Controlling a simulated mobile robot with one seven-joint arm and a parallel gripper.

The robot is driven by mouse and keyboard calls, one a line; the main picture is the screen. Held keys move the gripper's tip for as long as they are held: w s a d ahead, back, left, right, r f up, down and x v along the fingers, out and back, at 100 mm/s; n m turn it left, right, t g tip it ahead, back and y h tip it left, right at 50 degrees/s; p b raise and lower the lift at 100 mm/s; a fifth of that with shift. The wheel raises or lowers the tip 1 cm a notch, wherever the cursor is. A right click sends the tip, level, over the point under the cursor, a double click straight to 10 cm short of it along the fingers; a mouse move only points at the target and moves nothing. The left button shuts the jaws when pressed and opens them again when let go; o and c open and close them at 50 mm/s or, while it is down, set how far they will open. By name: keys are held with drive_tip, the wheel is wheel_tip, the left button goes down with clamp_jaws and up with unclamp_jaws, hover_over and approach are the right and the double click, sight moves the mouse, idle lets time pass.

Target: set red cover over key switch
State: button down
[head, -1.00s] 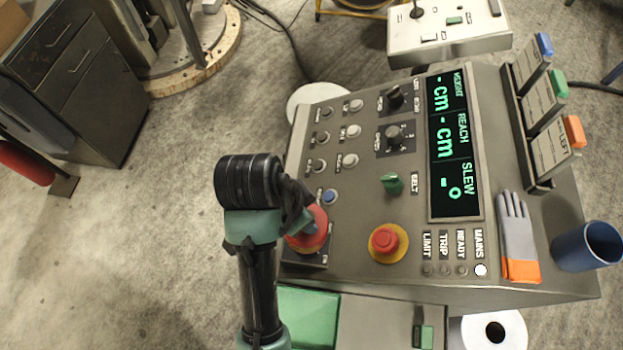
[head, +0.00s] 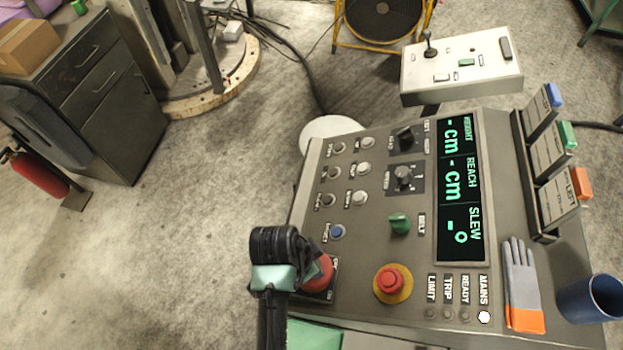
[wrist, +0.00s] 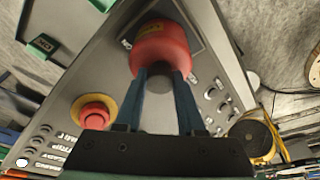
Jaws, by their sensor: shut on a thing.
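The red cover (head: 319,272) is at the lower left corner of the sloped console, over the dark plate where the key switch would be. The key switch itself is hidden. In the wrist view the red cover (wrist: 160,50) is a round cup with a yellow label, and the fingers of my gripper (wrist: 163,80) are shut on it. The cover appears to be at or close above the dark plate (wrist: 188,28); I cannot tell whether it touches. In the head view my arm hides part of the cover and the fingertips.
A red stop button on a yellow ring (head: 392,283) sits right of the cover. A blue button (head: 337,231) and a green knob (head: 400,223) lie farther up the console. A grey glove (head: 521,285) and a blue cup (head: 590,299) are at the right.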

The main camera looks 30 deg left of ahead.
drive_tip(key=shift+f, duration=0.2)
drive_tip(key=c, duration=0.5)
unclamp_jaws()
drive_tip(key=b+v, duration=0.1)
drive_tip(key=v, duration=1.1)
drive_tip(key=shift+r, duration=0.25)
drive_tip(key=shift+w, duration=0.15)
